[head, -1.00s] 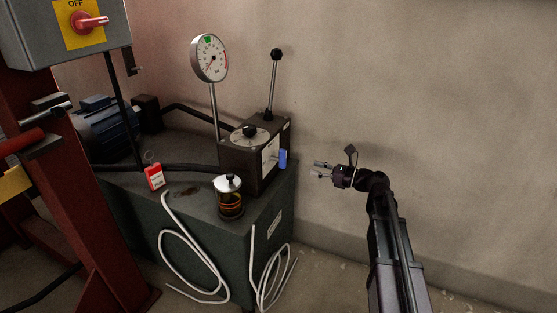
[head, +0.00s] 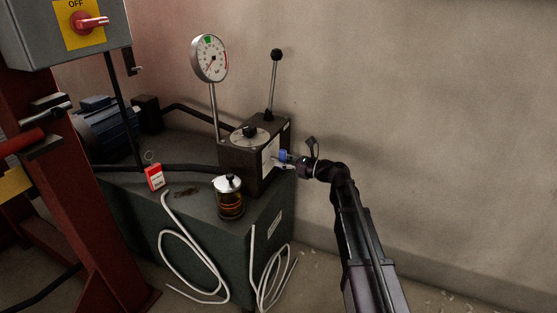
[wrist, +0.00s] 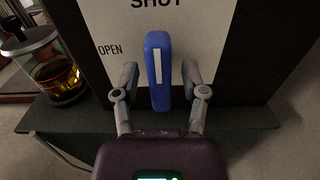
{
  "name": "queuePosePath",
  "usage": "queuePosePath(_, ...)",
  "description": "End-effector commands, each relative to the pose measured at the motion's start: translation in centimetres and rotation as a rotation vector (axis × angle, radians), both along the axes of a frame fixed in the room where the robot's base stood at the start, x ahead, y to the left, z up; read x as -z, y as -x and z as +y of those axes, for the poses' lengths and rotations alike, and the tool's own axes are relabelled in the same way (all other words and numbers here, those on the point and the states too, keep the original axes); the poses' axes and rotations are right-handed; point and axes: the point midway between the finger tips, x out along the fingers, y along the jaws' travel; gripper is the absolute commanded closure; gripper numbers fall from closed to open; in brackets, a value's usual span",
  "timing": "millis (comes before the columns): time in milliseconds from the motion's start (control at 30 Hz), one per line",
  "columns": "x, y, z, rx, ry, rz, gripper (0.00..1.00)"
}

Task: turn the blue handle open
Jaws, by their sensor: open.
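The blue handle (wrist: 158,75) stands upright on a white plate (wrist: 105,24) in the wrist view. The plate reads "SHUT" above the handle and "OPEN" to its left. A white stripe on the handle runs vertically. My gripper (wrist: 158,80) is open, with one finger on each side of the handle and small gaps visible. In the head view, my gripper (head: 291,161) is at the right side of the dark valve block (head: 238,163), and the blue handle (head: 283,156) is partly hidden by the fingers.
A black-knobbed lever (head: 273,80) and a pressure gauge (head: 209,58) rise above the block. An amber jar (head: 229,198) stands on the green tank (head: 263,222) in front. White hoses (head: 187,263) hang down the front. The wall is behind; the right side is free.

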Motion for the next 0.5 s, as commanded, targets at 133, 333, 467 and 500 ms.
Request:
queuePosePath(133, 0.0, -0.4, 1.1, -0.001, 0.0, 0.0, 0.44)
queuePosePath(333, 0.0, -0.6, 1.6, 0.0, 0.0, 0.0, 0.44)
queuePosePath(467, 0.0, -0.6, 1.6, 0.0, 0.0, 0.0, 0.44)
queuePosePath(500, 0.0, -0.6, 1.6, 0.0, 0.0, 0.0, 0.44)
